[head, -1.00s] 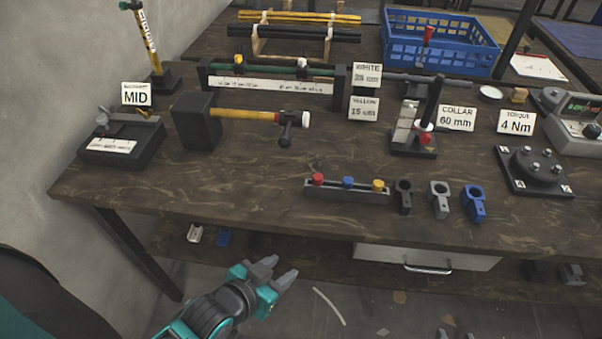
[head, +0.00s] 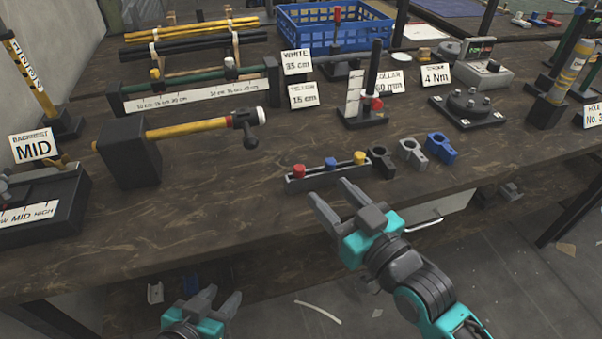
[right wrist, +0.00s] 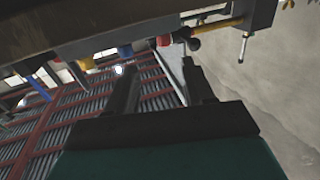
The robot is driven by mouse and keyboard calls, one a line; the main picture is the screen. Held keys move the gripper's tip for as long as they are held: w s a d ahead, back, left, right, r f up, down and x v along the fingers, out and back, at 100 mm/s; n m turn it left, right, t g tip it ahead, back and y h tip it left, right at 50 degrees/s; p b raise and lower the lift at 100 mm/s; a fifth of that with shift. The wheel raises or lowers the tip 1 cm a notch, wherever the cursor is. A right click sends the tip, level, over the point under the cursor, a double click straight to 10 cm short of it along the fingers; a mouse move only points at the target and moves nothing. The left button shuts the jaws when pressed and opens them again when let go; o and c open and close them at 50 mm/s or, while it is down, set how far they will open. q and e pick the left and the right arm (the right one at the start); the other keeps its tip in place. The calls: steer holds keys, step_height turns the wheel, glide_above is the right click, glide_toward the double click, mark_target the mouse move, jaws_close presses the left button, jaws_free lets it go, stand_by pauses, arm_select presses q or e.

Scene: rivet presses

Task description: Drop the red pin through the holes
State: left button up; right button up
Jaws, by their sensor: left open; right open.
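The red pin (head: 299,170) stands in a grey rack (head: 318,178) near the table's front edge, left of a blue pin (head: 330,163) and a yellow pin (head: 359,158). Three ring-ended clevis pieces lie to the right of the rack: black (head: 381,161), grey (head: 411,151) and blue (head: 441,146). My right gripper (head: 331,199) is open and empty, just in front of the rack, its fingers pointing toward it. The red pin also shows in the right wrist view (right wrist: 163,41), beyond the open fingers (right wrist: 155,80). My left gripper (head: 222,302) is open and empty, low, in front of the table.
The bare tabletop (head: 215,205) left of the rack is clear.

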mark_target(302, 171)
steer(key=shift+a+x, duration=0.2)
steer(key=shift+x, duration=1)
steer(key=shift+b+x, duration=0.55)
steer(key=shift+x, duration=2.05)
steer(key=shift+s+a, duration=0.15)
jaws_close()
